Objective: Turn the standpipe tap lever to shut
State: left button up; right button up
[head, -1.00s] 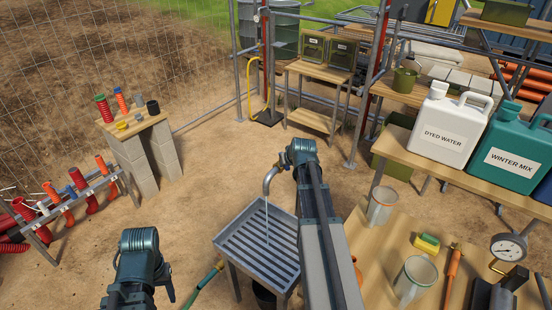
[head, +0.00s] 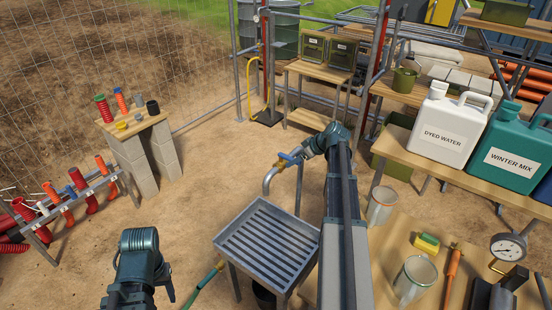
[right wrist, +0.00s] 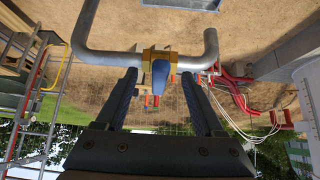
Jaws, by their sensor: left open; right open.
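The standpipe tap has a grey bent spout (head: 268,181) over the slatted metal drain tray (head: 226,243). Its blue lever (head: 289,158) sits crosswise to the pipe. No water stream shows below the spout. In the right wrist view, the lever (right wrist: 160,75) points from the brass valve body (right wrist: 150,56) toward my gripper. My right gripper (right wrist: 160,100) is open, a finger on either side of the lever, with gaps visible. In the head view, that gripper (head: 305,151) is just right of the lever. My left gripper (head: 142,272) is open at lower left, apart from the tap.
A wooden table (head: 385,255) at lower right holds mugs, a sponge and a gauge (head: 508,247). Jugs (head: 445,130) stand on a bench behind it. A green hose (head: 205,284) lies left of the tray.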

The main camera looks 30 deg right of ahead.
jog(key=shift+o, duration=1.1)
jog(key=shift+r, duration=0.1)
jog(key=p+v, duration=0.5)
jog(key=v, duration=0.2)
